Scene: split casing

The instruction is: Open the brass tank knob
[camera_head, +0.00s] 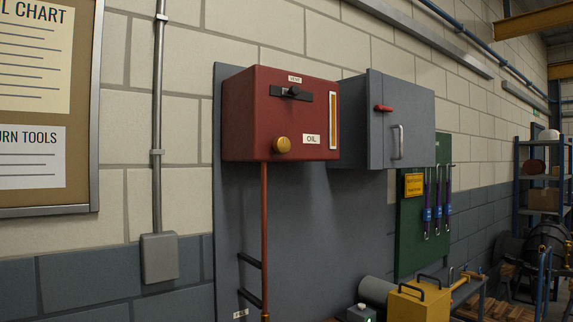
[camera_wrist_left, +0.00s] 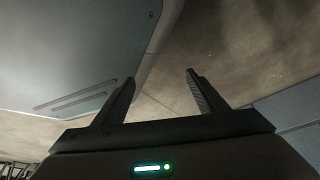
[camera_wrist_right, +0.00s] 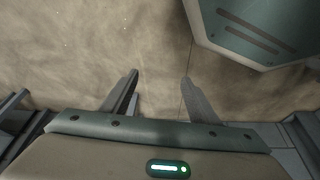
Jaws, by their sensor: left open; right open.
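The brass knob (camera_head: 281,145) is round and sits low on the front of the red oil tank (camera_head: 250,110), left of the OIL label. The tank is mounted on a grey wall panel, with a copper pipe (camera_head: 264,220) running down from its underside. Neither gripper shows in the head view. My left gripper (camera_wrist_left: 158,95) is open and empty in the left wrist view, over bare floor. My right gripper (camera_wrist_right: 158,92) is open and empty in the right wrist view, also over floor. The knob does not show in either wrist view.
A grey cabinet (camera_head: 405,120) with a red latch and a handle adjoins the tank on the right. A black vent slider (camera_head: 293,92) sits above the knob. A yellow box (camera_head: 420,300) and a grey cylinder stand below. The space before the tank looks clear.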

